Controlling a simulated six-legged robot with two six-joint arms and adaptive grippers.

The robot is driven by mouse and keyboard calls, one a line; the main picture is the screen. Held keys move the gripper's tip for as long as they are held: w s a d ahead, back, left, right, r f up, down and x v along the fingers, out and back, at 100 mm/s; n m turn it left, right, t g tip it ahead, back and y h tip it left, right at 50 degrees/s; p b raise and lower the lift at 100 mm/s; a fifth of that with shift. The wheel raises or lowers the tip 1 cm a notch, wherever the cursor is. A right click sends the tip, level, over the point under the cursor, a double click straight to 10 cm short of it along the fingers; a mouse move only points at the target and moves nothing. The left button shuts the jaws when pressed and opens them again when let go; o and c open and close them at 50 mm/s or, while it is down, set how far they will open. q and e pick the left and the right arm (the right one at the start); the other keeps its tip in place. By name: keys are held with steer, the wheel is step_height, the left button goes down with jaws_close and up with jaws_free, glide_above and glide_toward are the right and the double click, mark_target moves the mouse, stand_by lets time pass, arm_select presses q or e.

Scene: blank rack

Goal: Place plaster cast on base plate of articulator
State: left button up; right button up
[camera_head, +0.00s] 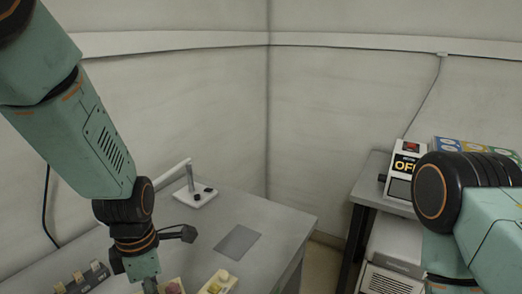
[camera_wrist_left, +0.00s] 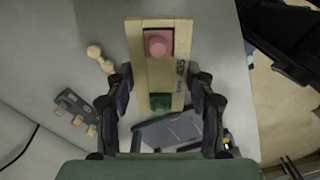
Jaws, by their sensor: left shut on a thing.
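My left gripper (camera_wrist_left: 161,80) is shut on a long pale wood-coloured block (camera_wrist_left: 153,75) in the left wrist view. A pale block with a yellow knob (camera_head: 218,281) is further right. I cannot make out a plaster cast or an articulator for certain. My right gripper is out of view.
A dark grey rack (camera_head: 84,279) with several small pieces is at lower left. A white stand (camera_head: 197,195) is at the back of the table, with a flat grey plate (camera_head: 237,242) nearer. At right, a machine (camera_head: 403,165) with a red switch stands on another table.

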arm_select(q)
steer(key=m, duration=0.3)
steer(key=shift+s+d, duration=0.1)
steer(key=shift+d, duration=0.05)
steer(key=m, duration=0.4)
steer(key=shift+s+d+m, duration=0.15)
steer(key=shift+m, duration=0.25)
steer(key=m, duration=0.6)
steer(key=shift+s+d+b, duration=0.1)
steer(key=shift+d+b, duration=0.2)
steer(key=shift+b, duration=0.1)
steer(key=m, duration=0.4)
steer(key=shift+d+f+m+b, duration=0.1)
steer(key=shift+d+m+b, duration=0.15)
steer(key=shift+m+b, duration=0.05)
steer(key=m, duration=0.2)
steer(key=m+b, duration=0.1)
steer(key=m, duration=0.1)
steer(key=shift+d+f, duration=0.1)
steer(key=shift+d, duration=0.2)
steer(key=shift+d+f+m+b, duration=0.15)
steer(key=shift+m+b, duration=0.25)
steer(key=shift+m, duration=0.4)
steer(key=shift+w+d+b, duration=0.15)
steer(key=shift+w+b, duration=0.15)
steer(key=shift+b, duration=0.15)
